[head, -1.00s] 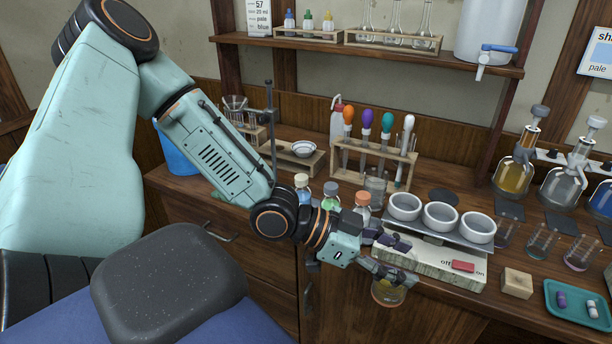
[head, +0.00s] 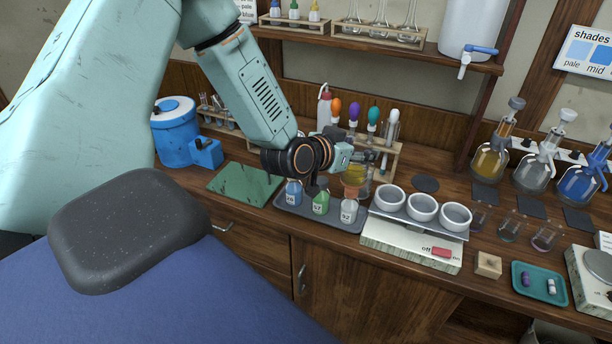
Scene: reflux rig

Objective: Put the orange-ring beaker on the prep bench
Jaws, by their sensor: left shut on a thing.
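My left gripper (head: 366,160) is shut on a glass beaker (head: 354,178) with yellow-orange colour in it. The gripper holds it above the wooden bench, behind the tray of small bottles and left of the white bowls. Any orange ring on it is too small to make out clearly. Whether its base touches anything is hidden by the bottles. The bench top (head: 430,173) runs along the wall. My right gripper is not in view.
A grey tray (head: 290,207) holds bottles. A dropper rack (head: 385,146) stands behind the beaker. White bowls (head: 422,207) sit on a device with a red switch. Small beakers (head: 511,229) and flasks (head: 490,160) stand right. A green mat (head: 243,184) lies clear at left.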

